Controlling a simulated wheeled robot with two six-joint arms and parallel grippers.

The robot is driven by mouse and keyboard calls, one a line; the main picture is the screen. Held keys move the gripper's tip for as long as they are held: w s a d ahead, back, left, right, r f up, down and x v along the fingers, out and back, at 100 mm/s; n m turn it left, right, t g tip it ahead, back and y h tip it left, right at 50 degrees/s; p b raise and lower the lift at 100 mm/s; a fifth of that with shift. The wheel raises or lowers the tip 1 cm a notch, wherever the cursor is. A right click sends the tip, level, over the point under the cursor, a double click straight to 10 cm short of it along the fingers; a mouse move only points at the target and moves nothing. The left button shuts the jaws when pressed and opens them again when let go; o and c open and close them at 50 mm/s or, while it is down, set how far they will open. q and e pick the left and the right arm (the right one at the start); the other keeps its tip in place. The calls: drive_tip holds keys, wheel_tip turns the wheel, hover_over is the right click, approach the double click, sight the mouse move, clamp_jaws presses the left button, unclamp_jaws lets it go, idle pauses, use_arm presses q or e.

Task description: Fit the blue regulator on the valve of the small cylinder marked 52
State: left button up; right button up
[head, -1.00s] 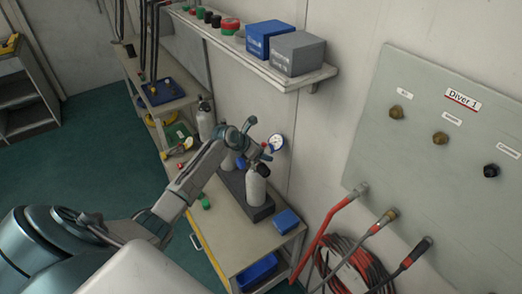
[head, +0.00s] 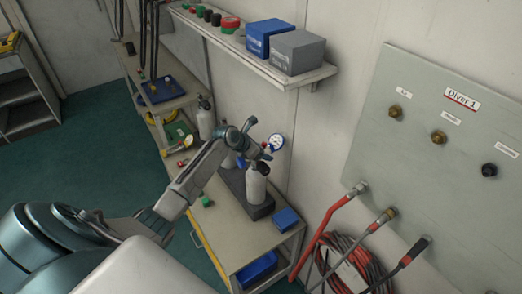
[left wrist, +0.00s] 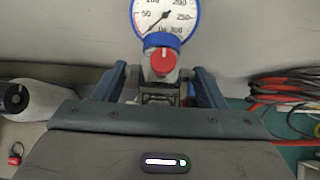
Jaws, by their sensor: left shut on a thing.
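My left gripper (head: 262,150) is shut on the blue regulator, which has a round white gauge (head: 275,143) with a blue rim. In the left wrist view the regulator (left wrist: 160,43) sits between the fingers, its red knob (left wrist: 160,61) facing the camera and the gauge (left wrist: 165,17) above. In the head view a small pale cylinder (head: 256,188) stands upright in a dark block (head: 262,212), close below the gripper. Its marking is not readable. Another cylinder (head: 229,160) is partly hidden behind my arm. I cannot tell whether the regulator touches a valve.
The bench (head: 222,226) also holds a blue box (head: 285,219) and a small green part (head: 207,202). A shelf (head: 290,82) juts from the wall above. The Diver 1 panel (head: 445,150) and red and black hoses (head: 345,262) are at the right.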

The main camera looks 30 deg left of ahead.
use_arm(q)
drive_tip(key=o, duration=1.5)
drive_tip(key=shift+s+f, duration=0.1)
drive_tip(key=shift+s+a+r, duration=0.2)
drive_tip(key=b+v, duration=0.3)
drive_tip(key=v, duration=0.7)
drive_tip(key=shift+d+r, duration=0.15)
drive_tip(key=shift+r, duration=0.1)
